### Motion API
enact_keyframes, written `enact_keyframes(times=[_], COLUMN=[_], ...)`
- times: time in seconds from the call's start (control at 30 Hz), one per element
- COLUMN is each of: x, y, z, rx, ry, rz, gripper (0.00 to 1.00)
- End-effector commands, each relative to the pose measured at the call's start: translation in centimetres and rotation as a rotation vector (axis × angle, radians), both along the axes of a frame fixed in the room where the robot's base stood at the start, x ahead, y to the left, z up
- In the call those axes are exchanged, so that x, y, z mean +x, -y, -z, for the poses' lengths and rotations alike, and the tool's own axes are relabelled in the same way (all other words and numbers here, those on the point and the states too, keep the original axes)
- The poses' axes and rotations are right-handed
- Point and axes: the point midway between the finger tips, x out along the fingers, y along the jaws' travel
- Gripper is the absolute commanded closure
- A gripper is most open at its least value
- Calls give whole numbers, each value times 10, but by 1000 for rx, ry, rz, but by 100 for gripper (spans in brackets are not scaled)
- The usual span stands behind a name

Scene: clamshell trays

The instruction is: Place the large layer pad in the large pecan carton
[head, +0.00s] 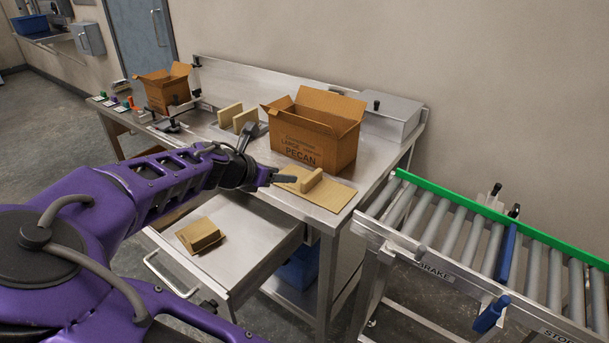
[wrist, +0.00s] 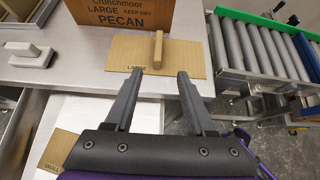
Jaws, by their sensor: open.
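The large layer pad (head: 328,195) is a flat tan cardboard sheet with an upright block grip on top. It lies on the steel bench in front of the carton, near the right end; the wrist view shows it (wrist: 188,57) with the word LARGE. The large pecan carton (head: 310,138) stands behind it with its top flaps open; its printed front shows in the wrist view (wrist: 112,14). My gripper (wrist: 168,74) is open and empty, its fingers apart and pointing toward the pad's block. In the head view my gripper (head: 282,178) is at the pad's left side.
A small pad (head: 200,236) lies in the pulled-out drawer (head: 243,225) below the bench front. A smaller open carton (head: 165,88) stands at the bench's far left. Upright tan boards (head: 245,119) stand left of the large carton. A roller conveyor (head: 465,235) is at right.

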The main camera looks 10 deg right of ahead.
Motion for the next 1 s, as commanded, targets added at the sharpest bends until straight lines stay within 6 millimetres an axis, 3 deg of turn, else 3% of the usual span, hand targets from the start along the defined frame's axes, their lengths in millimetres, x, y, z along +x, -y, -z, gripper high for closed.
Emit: enact_keyframes(times=[0.43,0.77,1.0], x=[53,72,95], y=[55,71,91], z=[53,69,88], rx=[-3,-2,-2], ry=[0,0,1], rz=[5,2,4], gripper=[45,45,45])
